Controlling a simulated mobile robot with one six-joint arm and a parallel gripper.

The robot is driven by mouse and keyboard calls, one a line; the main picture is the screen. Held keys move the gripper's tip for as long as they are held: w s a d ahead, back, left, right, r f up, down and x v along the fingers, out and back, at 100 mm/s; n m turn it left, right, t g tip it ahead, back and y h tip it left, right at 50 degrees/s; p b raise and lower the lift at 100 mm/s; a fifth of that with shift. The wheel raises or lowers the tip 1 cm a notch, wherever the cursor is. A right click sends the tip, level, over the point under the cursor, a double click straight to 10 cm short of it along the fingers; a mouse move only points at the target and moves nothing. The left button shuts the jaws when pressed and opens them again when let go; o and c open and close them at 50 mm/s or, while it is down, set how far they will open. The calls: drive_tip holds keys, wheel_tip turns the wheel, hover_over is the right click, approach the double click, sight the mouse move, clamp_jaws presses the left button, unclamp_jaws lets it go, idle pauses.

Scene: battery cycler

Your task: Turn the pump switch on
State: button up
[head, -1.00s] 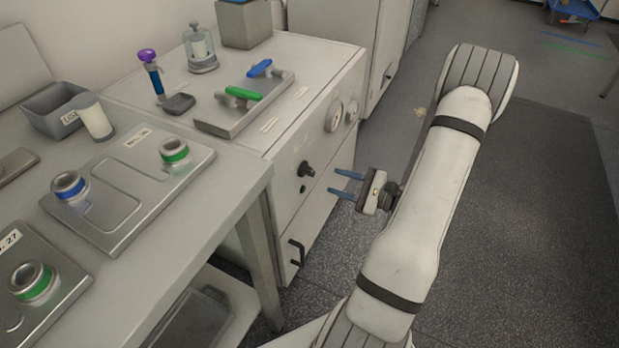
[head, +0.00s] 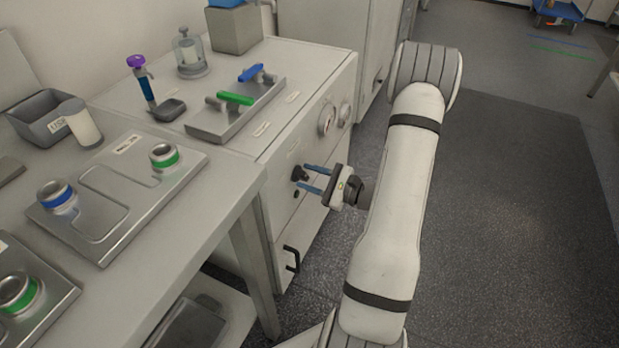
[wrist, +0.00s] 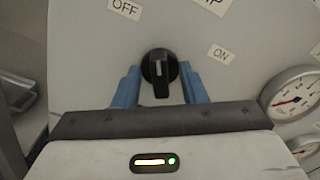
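The pump switch (wrist: 160,72) is a black rotary knob on the grey front panel of the cabinet. In the wrist view its bar points roughly down toward my gripper, with an OFF label (wrist: 126,9) above left and an ON label (wrist: 221,54) to the right. In the head view the pump switch (head: 299,173) sits at the tips of my gripper (head: 309,178). My gripper (wrist: 160,88) is open, with one blue finger on each side of the knob. A gap shows between each finger and the knob's bar.
A round gauge (wrist: 293,93) is right of the knob, near my gripper. A black handle (head: 291,259) sits lower on the cabinet front. A metal plate with green and blue valve handles (head: 222,123) lies on the cabinet top. Open floor (head: 500,220) lies to the right.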

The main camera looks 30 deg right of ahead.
clamp_jaws()
drive_tip(key=shift+r+m, duration=0.1)
drive_tip(key=shift+m, duration=0.2)
drive_tip(key=m+p, duration=0.2)
drive_tip(key=shift+r+p, duration=0.1)
drive_tip(key=shift+p, duration=0.25)
drive_tip(key=m+p, duration=0.2)
drive_tip(key=m, duration=0.2)
drive_tip(key=shift+d+p, duration=0.1)
drive_tip(key=shift+p, duration=0.3)
drive_tip(key=m+p, duration=0.3)
drive_tip(key=m, duration=0.2)
drive_tip(key=shift+w+d, duration=0.1)
drive_tip(key=shift+w, duration=0.05)
drive_tip(key=shift+m, duration=0.3)
